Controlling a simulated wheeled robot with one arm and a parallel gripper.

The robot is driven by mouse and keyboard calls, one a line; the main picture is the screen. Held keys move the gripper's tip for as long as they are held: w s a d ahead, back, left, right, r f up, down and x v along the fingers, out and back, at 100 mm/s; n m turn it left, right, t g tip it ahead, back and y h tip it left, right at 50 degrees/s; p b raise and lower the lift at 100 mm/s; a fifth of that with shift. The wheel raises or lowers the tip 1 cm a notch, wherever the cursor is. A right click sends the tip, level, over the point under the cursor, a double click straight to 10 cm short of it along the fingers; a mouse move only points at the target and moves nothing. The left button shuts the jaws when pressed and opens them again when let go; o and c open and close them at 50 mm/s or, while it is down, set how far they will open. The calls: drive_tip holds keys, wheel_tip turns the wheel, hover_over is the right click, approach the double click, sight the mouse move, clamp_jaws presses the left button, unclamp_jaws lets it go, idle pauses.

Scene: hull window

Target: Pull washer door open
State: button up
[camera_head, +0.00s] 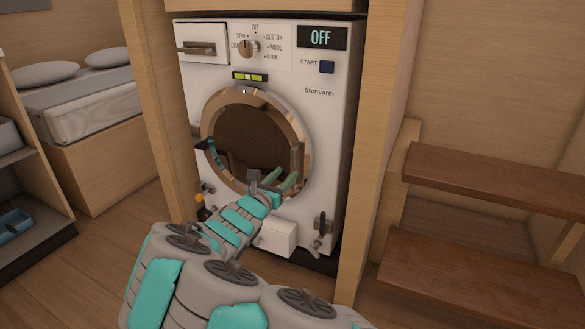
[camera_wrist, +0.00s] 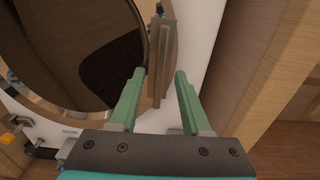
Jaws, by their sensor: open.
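The washer (camera_head: 335,120) is a white machine with a round door (camera_head: 222,112) that has a bronze ring and dark glass. The door looks shut. In the wrist view the door's ring (camera_wrist: 171,75) curves down the middle, and an upright metal handle (camera_wrist: 158,50) stands on its right side. My gripper (camera_head: 284,180) is in front of the lower right of the door. In the wrist view my gripper (camera_wrist: 160,74) is open, with green fingers on either side of the handle's lower part. I cannot tell whether they touch it. The handle is hard to make out in the head view.
The washer sits between wooden posts (camera_head: 372,150). Wooden steps (camera_head: 480,180) stand to the right and a bunk (camera_head: 85,100) to the left. A dark shelf unit (camera_head: 40,245) is at the far left. Small valves (camera_head: 320,228) are low on the washer front.

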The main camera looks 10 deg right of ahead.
sight(292, 167)
drive_tip(key=shift+x, duration=2.95)
drive_tip(key=shift+c, duration=0.4)
clamp_jaws()
